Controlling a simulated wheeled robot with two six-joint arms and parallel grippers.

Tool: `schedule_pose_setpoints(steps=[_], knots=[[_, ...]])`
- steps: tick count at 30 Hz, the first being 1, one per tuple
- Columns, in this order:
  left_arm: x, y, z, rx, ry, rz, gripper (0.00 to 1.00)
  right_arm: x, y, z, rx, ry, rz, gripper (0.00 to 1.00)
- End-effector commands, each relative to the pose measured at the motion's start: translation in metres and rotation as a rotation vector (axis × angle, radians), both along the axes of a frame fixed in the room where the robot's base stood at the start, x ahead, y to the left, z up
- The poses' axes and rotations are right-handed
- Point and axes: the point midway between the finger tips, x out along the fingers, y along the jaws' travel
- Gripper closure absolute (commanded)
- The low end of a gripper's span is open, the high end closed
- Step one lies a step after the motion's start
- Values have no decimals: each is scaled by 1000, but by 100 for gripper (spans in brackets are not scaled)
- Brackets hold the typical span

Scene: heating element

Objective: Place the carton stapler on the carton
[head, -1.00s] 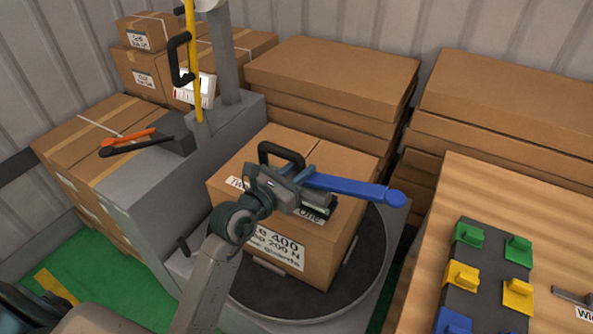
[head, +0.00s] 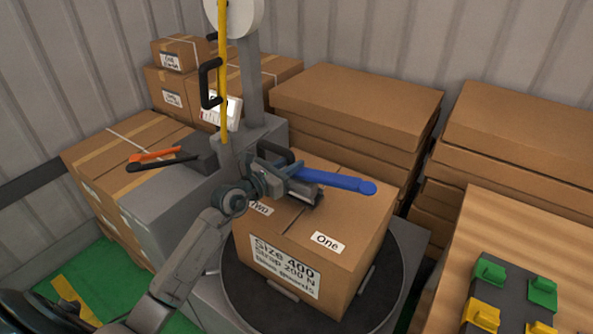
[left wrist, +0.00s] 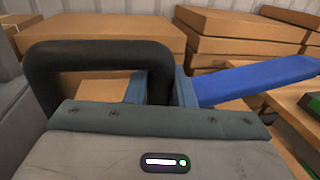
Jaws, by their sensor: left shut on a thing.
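The carton stapler (head: 338,181) has a long blue lever, a grey body and a black loop handle. My left gripper (head: 280,174) is shut on it. The stapler is over the top of the carton (head: 335,270), near its back-left part, with the lever pointing right. I cannot tell whether it touches the carton. The carton is closed, with labels "One" and "Two" on top; the stapler and gripper partly cover "Two". In the left wrist view the stapler's blue lever (left wrist: 255,82) and black loop (left wrist: 95,55) show beyond the gripper. My right gripper is not in view.
The carton stands on a round dark turntable (head: 240,305). Left of it is a grey machine (head: 165,215) with a column, a yellow strap (head: 223,90) and an orange-handled tool (head: 155,155). Flat cardboard stacks (head: 350,105) stand behind. A wooden table (head: 500,225) with coloured clips is at right.

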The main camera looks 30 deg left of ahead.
Motion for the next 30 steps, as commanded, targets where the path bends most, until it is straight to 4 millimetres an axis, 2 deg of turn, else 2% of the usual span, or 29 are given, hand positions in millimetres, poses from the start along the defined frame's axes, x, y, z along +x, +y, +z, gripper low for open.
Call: schedule_pose_setpoints(steps=[5, 12, 15, 27, 28, 30], knots=[[8, 12, 2, 0, -6, 2, 100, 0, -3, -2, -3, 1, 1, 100], [8, 11, -26, -3, -5, 1, 100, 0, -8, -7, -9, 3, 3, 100], [8, 11, -32, -1, -6, 1, 100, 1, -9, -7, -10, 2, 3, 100], [8, 11, -35, -1, -6, 1, 100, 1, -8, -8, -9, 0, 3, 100], [7, 11, -39, -1, 0, 1, 76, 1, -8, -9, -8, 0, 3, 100], [7, 11, -38, 0, 0, 1, 62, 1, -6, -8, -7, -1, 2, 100]])
